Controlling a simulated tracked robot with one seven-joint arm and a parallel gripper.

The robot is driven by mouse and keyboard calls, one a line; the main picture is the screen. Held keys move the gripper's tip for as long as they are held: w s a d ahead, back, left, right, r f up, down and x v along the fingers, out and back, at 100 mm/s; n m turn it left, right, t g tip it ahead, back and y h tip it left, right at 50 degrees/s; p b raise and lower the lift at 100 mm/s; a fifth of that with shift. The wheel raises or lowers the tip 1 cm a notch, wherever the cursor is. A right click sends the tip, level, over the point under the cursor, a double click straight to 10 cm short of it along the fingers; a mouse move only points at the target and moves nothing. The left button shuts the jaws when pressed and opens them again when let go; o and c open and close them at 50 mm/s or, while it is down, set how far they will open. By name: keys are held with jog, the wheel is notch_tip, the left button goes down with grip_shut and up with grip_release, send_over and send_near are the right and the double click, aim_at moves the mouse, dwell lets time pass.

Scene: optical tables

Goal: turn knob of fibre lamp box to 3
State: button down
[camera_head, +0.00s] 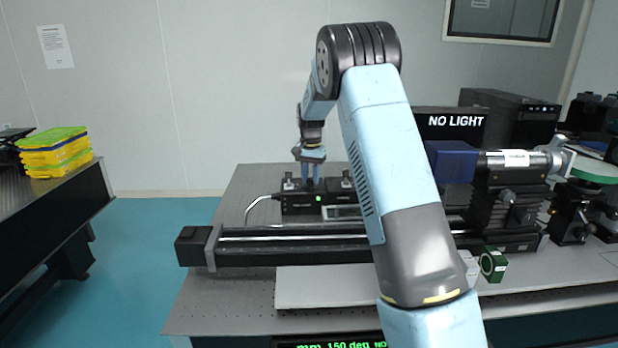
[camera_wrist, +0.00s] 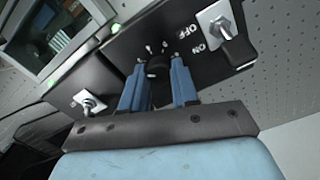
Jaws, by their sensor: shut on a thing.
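The fibre lamp box is a low black box (camera_head: 290,209) on the optical table, with a lit green light on its front. In the wrist view its black panel (camera_wrist: 205,65) carries OFF and ON lettering and metal toggle switches. The black knob (camera_wrist: 158,68) sits between the two blue fingers of my gripper (camera_wrist: 160,80), with small pale marks around its far side. My gripper (camera_head: 312,182) points down onto the box and is shut on the knob. The numbers around the knob are too small or hidden to read.
A metal toggle switch (camera_wrist: 220,22) stands right of the fingers and another (camera_wrist: 88,102) stands left. A device with a display (camera_head: 341,212) is beside the box. A long black rail (camera_head: 300,245) lies in front. A NO LIGHT screen (camera_head: 452,123) stands at right.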

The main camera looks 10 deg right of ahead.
aim_at(310, 178)
jog(key=shift+a+r+m, duration=0.1)
jog(key=shift+m, duration=1)
jog(key=c, duration=0.8)
grip_release()
jog(key=shift+c, duration=0.2)
notch_tip(310, 178, up, 14)
jog(key=shift+f, duration=0.25)
